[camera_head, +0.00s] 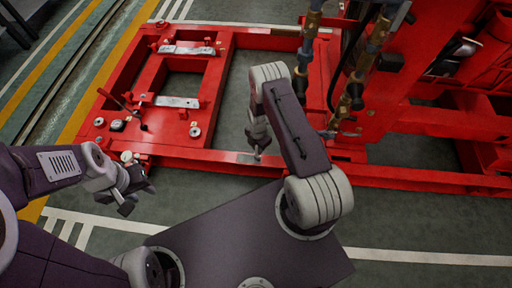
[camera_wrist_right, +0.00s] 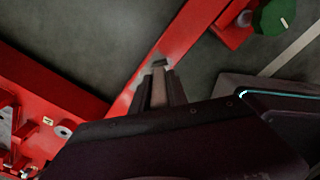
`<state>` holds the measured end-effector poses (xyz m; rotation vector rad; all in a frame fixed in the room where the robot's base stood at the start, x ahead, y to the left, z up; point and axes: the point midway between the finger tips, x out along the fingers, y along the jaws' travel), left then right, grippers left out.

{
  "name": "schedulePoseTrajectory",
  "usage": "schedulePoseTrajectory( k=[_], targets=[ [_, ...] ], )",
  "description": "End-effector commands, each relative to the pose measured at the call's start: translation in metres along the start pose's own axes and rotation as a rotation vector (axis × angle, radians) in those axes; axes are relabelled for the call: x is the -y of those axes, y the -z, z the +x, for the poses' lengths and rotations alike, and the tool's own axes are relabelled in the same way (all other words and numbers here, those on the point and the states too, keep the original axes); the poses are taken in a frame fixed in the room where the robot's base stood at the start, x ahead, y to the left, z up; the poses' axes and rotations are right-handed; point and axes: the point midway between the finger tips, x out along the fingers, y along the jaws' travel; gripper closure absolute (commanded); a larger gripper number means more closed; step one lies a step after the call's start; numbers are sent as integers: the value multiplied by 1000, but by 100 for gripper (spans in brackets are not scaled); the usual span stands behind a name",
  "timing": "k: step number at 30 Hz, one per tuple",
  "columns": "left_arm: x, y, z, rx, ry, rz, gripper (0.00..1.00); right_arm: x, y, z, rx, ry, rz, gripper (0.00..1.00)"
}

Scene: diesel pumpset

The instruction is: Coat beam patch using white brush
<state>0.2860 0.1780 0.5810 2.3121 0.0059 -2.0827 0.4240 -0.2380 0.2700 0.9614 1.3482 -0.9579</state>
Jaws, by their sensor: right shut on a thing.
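The red steel frame has a front beam (camera_head: 200,160) with a small grey patch (camera_head: 247,158) on its top. My right gripper (camera_head: 258,146) is just above that patch, pointing down. It is shut on the brush, of which only a small pale end shows below the fingers. In the right wrist view, the fingers (camera_wrist_right: 160,88) are close together over the red beam (camera_wrist_right: 172,45); they and my arm hide most of the brush and patch. My left gripper (camera_head: 136,200) is left of the beam patch, over the floor in front of the frame, empty with its fingers apart.
A red-handled tool (camera_head: 122,107) and small round parts (camera_head: 117,125) lie on the frame's left corner. Pale plates (camera_head: 178,102) sit on the frame's crossbars. Pipes and valves (camera_head: 350,95) rise right of my right arm. Green floor (camera_head: 420,225) is clear in front.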

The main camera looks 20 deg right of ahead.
Motion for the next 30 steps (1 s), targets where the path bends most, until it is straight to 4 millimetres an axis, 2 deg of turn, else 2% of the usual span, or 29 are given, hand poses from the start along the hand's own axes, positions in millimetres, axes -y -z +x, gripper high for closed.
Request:
schedulePoseTrajectory(
  k=[18, 24, 30],
  targets=[
    [0, 1, -7, 0, 0, 0, 64, 16, -12, -1, -1, 2, 2, 100],
    [0, 1, -7, 0, 0, 0, 64, 16, -12, 0, -1, 2, 0, 100],
    [0, 2, -20, 0, 0, 0, 64, 16, -12, -15, -1, 2, 0, 100]
  ],
)
